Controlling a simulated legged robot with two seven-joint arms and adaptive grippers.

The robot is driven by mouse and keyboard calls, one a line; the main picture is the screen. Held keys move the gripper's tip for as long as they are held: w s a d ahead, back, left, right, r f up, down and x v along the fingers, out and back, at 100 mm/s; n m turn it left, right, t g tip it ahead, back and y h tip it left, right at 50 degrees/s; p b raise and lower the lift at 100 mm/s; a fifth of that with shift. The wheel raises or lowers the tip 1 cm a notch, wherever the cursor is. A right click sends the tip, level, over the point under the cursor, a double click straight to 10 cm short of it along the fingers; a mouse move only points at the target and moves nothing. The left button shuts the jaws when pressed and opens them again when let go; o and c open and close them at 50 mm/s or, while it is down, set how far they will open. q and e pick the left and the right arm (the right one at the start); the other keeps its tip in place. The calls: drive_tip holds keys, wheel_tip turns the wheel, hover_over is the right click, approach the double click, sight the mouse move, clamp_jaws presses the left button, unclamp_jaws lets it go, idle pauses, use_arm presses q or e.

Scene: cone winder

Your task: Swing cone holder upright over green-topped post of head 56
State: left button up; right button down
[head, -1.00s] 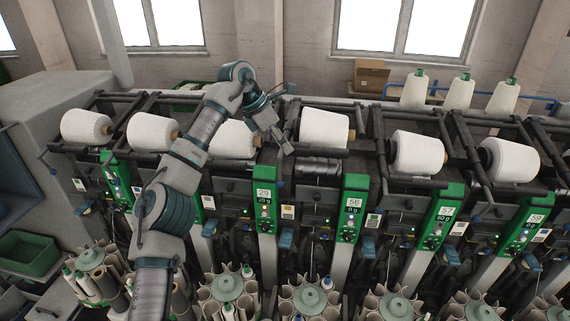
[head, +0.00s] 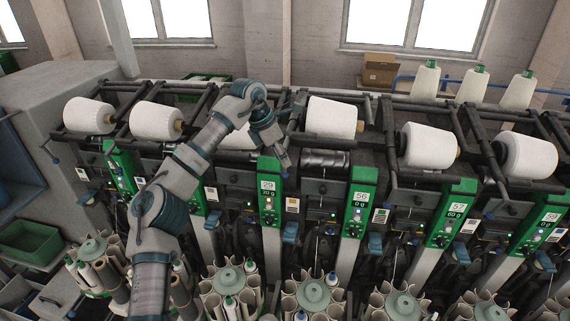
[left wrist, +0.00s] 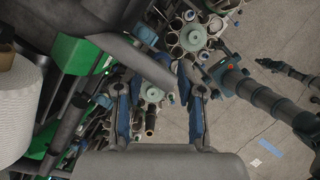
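Head 56 has a post with a green top (head: 361,178) and a label panel. Its white cone (head: 333,117) lies on its side in the dark cone holder (head: 367,110), raised behind a bare metallic drum (head: 325,159). My left gripper (head: 285,170) points down left of that drum, beside the green-topped post numbered 29 (head: 268,167). In the left wrist view, the gripper's blue fingers (left wrist: 160,85) stand apart. A grey bar (left wrist: 150,68) crosses the view near the left fingertip; contact cannot be told.
A row of similar heads runs both ways, with white cones (head: 427,146) in dark frames. Bobbin magazines (head: 313,296) stand below in front. Upright cones (head: 426,80) stand on the rear ledge. The left wrist view shows open floor (left wrist: 265,120) at right.

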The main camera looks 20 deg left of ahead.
use_arm(q)
drive_tip(key=shift+x, duration=1)
drive_tip(key=shift+w+f, duration=0.1)
drive_tip(key=shift+f, duration=0.2)
drive_tip(key=shift+d, duration=0.1)
clamp_jaws()
use_arm(e)
drive_tip(key=shift+d, duration=0.15)
